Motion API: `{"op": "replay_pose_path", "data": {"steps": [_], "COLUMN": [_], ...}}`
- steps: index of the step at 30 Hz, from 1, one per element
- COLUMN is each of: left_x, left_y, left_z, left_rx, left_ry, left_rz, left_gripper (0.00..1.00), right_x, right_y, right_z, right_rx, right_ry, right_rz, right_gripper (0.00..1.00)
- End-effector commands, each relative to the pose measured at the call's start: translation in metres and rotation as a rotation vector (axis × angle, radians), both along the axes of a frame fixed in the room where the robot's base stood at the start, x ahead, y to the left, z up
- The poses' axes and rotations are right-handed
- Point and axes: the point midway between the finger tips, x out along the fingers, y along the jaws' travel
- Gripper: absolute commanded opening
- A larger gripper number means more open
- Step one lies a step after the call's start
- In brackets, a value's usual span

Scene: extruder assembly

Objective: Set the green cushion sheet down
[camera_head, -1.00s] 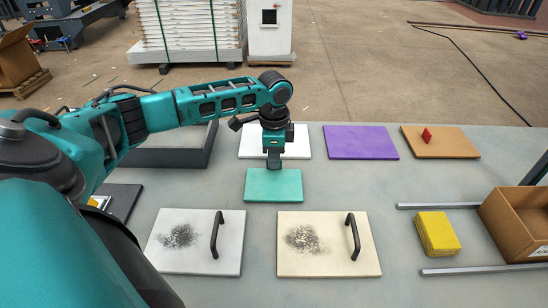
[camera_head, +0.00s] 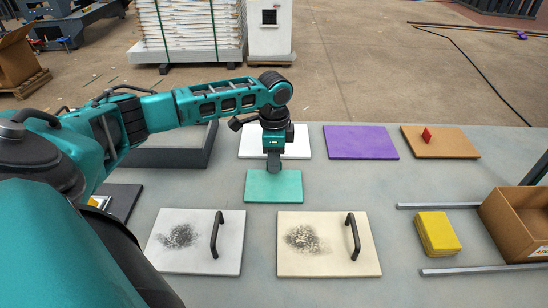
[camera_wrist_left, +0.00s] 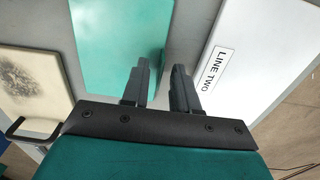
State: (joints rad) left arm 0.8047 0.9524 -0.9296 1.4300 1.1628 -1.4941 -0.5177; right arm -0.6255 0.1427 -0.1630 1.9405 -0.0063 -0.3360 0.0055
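The green cushion sheet (camera_head: 273,187) lies flat on the grey table, in front of the white board at the back. In the left wrist view it (camera_wrist_left: 112,40) fills the upper middle. My left gripper (camera_head: 273,168) points down at the sheet's far edge. My right gripper is not in view.
Behind are a white board (camera_head: 298,146), marked LINE TWO in the wrist view (camera_wrist_left: 245,60), and a purple sheet (camera_head: 361,142). In front are two handled plates, white (camera_head: 195,258) and cream (camera_head: 325,262). A yellow stack (camera_head: 437,232) and cardboard box (camera_head: 520,215) are right.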

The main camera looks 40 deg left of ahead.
Motion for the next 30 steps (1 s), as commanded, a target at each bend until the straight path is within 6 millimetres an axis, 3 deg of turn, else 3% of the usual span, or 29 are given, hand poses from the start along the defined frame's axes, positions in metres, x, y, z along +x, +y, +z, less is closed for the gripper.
{"op": "replay_pose_path", "data": {"steps": [16,21,30], "left_x": [0.001,0.001,0.001], "left_y": [0.0,0.0,0.0], "left_z": [0.103,0.117,0.12], "left_rx": [-0.002,-0.002,-0.001], "left_ry": [-0.003,-0.001,0.0], "left_rz": [0.0,0.001,0.001], "left_gripper": [0.29,0.29,0.29], "right_x": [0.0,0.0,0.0], "right_y": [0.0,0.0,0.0], "right_z": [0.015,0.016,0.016], "right_rx": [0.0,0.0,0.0], "right_ry": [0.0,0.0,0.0], "right_rz": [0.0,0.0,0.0], "right_gripper": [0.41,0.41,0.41]}}
